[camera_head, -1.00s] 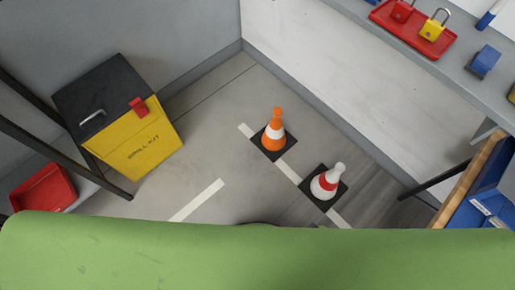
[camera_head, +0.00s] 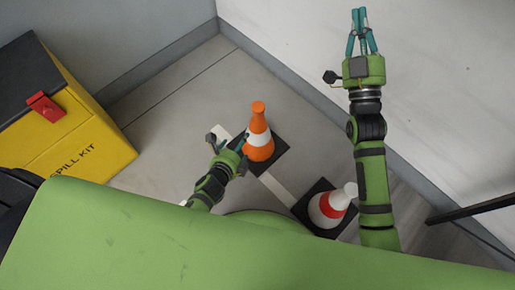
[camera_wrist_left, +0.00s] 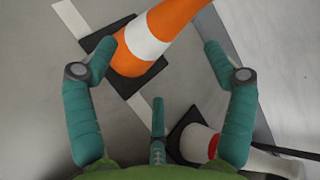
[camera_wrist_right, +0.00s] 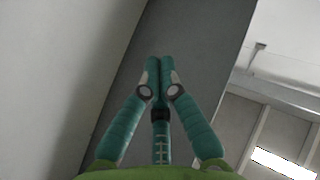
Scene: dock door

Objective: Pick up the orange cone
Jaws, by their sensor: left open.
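The orange cone (camera_head: 258,125) with a white band stands upright on its black square base (camera_head: 270,155) on the floor. My left gripper (camera_head: 229,142) is open, low down and close beside the cone on its left in the head view. In the left wrist view the cone (camera_wrist_left: 183,18) lies ahead, partly between the spread fingers; I cannot tell whether they touch it. My right gripper (camera_head: 359,14) is raised at the right of the head view. In the right wrist view its fingertips (camera_wrist_right: 159,64) meet with nothing between them.
A white cone with a red band (camera_head: 329,209) stands on a black base nearby, at the lower right. The yellow spill kit box (camera_head: 75,140) is at the left. Walls rise behind. A dark bar (camera_head: 470,209) shows at the right.

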